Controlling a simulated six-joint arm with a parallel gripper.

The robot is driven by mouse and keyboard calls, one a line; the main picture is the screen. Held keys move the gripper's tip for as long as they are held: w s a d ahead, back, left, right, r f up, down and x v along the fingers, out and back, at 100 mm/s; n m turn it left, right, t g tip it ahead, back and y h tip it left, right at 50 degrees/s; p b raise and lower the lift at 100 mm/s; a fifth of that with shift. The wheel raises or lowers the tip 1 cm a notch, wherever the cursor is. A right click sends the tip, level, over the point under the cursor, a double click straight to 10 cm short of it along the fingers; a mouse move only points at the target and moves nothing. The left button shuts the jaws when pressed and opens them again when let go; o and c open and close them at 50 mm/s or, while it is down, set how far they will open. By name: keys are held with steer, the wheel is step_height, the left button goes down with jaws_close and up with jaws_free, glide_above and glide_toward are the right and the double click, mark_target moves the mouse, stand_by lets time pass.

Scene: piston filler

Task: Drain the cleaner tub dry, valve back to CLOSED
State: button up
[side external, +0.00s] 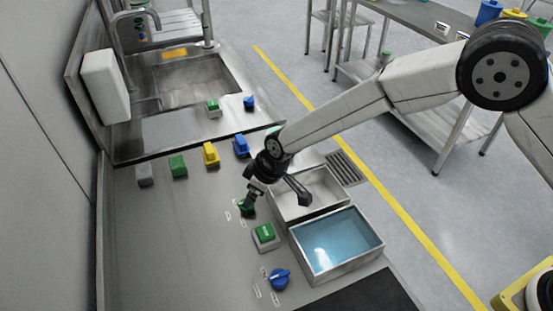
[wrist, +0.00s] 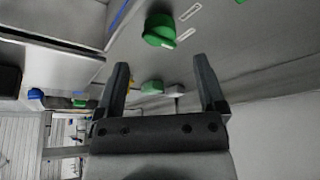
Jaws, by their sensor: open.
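A steel tub with blue liquid (side external: 336,243) stands at the front right, and a second steel tub (side external: 312,194) behind it shows no clear liquid. I cannot tell by label which is the cleaner tub. A blue valve knob (side external: 279,279) is on the counter beside the blue-filled tub. A green valve knob (side external: 246,208) is beside the other tub, partly hidden by my gripper; it also shows in the wrist view (wrist: 158,30). My gripper (side external: 277,199) is open and empty above the counter by the green knob. In the wrist view its fingers (wrist: 160,70) are apart, with the knob beyond them.
A green push button (side external: 265,236) on a grey base sits between the two knobs. Grey, green, yellow (side external: 211,153) and blue blocks line the counter's back. A sink (side external: 190,82) lies behind. Small label plates by the knobs are unreadable. A dark mat (side external: 365,296) covers the front edge.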

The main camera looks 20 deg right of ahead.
steer(key=shift+v, duration=1)
steer(key=s+d+r+m+h, duration=0.1)
steer(key=s+d+r+m, duration=0.15)
steer(key=d, duration=0.65)
steer(key=s+d+r+m+h, duration=0.1)
steer(key=s+d+r+m, duration=0.15)
steer(key=d, duration=0.65)
steer(key=s+d+r+m+h, duration=0.1)
steer(key=s+d+m, duration=0.3)
steer(key=s+d, duration=1)
steer(key=shift+s+r+g, duration=0.3)
steer(key=shift+s+r, duration=0.25)
steer(key=shift+r, duration=0.25)
steer(key=shift+w, duration=0.1)
